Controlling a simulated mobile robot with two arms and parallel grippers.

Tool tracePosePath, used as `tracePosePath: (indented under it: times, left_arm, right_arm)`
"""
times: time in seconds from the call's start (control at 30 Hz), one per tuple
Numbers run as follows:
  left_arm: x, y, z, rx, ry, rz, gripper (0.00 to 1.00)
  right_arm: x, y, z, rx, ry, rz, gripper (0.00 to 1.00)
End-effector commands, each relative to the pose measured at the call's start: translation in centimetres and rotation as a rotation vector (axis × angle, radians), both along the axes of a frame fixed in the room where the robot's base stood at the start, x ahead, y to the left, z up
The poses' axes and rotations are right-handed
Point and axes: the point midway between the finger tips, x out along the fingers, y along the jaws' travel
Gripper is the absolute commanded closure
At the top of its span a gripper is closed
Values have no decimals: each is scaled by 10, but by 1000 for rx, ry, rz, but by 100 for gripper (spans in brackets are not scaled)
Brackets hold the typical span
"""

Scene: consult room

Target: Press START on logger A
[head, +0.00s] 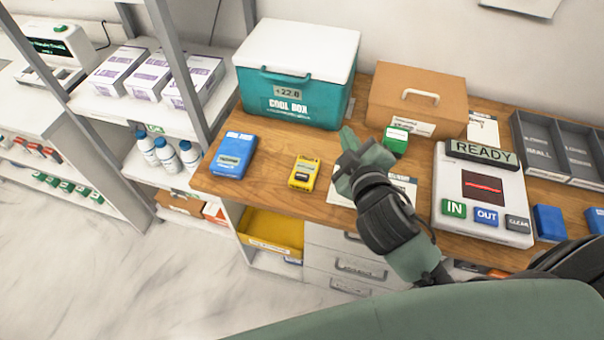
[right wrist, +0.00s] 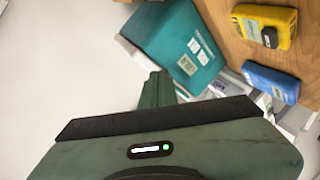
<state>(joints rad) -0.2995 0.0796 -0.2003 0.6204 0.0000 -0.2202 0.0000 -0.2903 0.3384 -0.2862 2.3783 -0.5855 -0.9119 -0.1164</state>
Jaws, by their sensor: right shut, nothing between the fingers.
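The right wrist view shows the yellow device (right wrist: 264,26) with a dark button and the blue device (right wrist: 270,82). My right gripper (head: 346,136) is shut and empty above the desk, to the right of the yellow device. Its fingers also show in the right wrist view (right wrist: 157,88). My left gripper is not in view.
A teal cool box (head: 300,95) stands behind the devices, beside an orange-brown case (head: 416,96). A small green box (head: 396,139) sits close to my right gripper. A white READY station (head: 450,200) with IN, OUT and CLEAR buttons is at right. Bare desk lies between the devices.

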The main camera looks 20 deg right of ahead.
Motion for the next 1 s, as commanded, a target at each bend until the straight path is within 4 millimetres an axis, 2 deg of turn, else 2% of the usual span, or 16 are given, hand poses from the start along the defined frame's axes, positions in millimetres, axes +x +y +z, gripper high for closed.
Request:
tracePosePath:
  times: [0.03, 0.13, 0.3, 0.4, 0.5, 0.57, 0.63, 0.73, 0.8, 0.87, 0.9, 1.0]
  left_arm:
    - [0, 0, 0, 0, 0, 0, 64]
    - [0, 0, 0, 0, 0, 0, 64]
    - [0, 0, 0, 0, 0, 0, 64]
    - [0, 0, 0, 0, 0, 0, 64]
    - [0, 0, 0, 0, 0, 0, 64]
    - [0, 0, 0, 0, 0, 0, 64]
    - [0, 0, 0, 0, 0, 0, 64]
    - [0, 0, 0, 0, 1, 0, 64]
    - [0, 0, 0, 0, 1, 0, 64]
    - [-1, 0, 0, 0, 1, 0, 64]
    - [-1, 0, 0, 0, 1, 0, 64]
    - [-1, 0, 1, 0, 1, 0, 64]
  right_arm:
    - [10, 6, 22, -70, -80, 41, 100]
    - [24, 24, 67, -224, -243, 126, 100]
    - [29, 72, 136, -535, -528, 298, 100]
    - [20, 111, 165, -758, -699, 419, 100]
    - [4, 154, 178, -1034, -870, 562, 100]
    - [-8, 181, 174, -1233, -968, 664, 100]
    - [-20, 205, 156, -1476, -1061, 788, 100]
    - [-27, 219, 112, -1836, -1133, 973, 100]
    - [-23, 212, 77, -2081, -1136, 1102, 100]
    - [-17, 200, 52, -2264, -1111, 1199, 100]
    - [-11, 188, 37, -2375, -1081, 1259, 100]
    - [3, 156, 9, -2601, -984, 1390, 100]
